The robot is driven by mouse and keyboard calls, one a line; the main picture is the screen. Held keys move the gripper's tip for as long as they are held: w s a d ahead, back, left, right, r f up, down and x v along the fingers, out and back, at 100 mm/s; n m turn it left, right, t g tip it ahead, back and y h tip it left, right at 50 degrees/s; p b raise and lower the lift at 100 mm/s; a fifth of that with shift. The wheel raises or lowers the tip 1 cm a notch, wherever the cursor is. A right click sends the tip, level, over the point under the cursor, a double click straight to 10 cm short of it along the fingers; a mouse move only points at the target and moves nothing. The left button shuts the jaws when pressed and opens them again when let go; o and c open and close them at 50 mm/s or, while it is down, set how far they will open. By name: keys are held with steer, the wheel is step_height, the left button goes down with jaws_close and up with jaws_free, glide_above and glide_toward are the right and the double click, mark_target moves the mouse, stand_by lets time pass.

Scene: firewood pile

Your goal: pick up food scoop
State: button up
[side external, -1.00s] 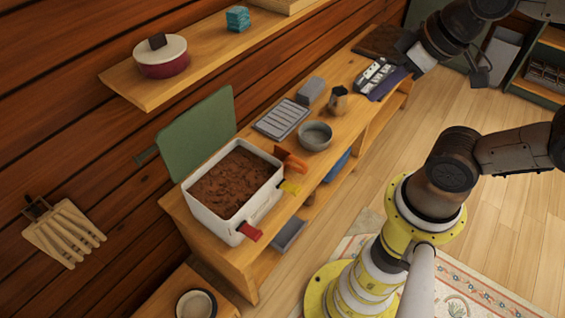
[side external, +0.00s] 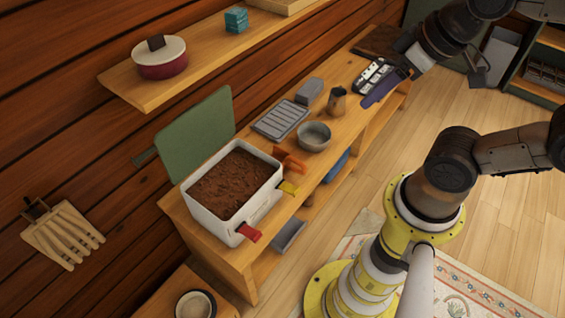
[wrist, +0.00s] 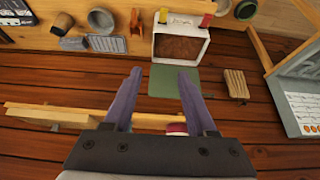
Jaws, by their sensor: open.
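I cannot pick out a food scoop for certain. A white bin of brown crumbly material (side external: 233,182) stands on the wooden bench, and shows in the wrist view (wrist: 181,45).
A wall shelf (side external: 205,60) holds a red pot (side external: 160,58).

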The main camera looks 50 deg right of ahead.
steer(key=w+d+r+t+h, duration=0.1)
steer(key=w+d+r, duration=0.1)
steer(key=w, duration=0.6)
steer(key=w+d+r+h, duration=0.1)
steer(key=w+d+r, duration=0.1)
steer(key=w, duration=0.6)
steer(key=w+d+f+g, duration=0.1)
steer(key=w+d+f, duration=0.2)
steer(key=w+f, duration=0.8)
steer(key=g, duration=0.6)
glide_above(292, 158)
step_height(292, 158, down, 37)
steer(key=shift+a+f, duration=0.1)
steer(key=shift+a, duration=0.05)
steer(key=shift+d+f, duration=0.15)
steer(key=shift+f, duration=1.35)
steer(key=shift+d+f, duration=0.1)
steer(key=shift+f, duration=1.4)
jaws_close()
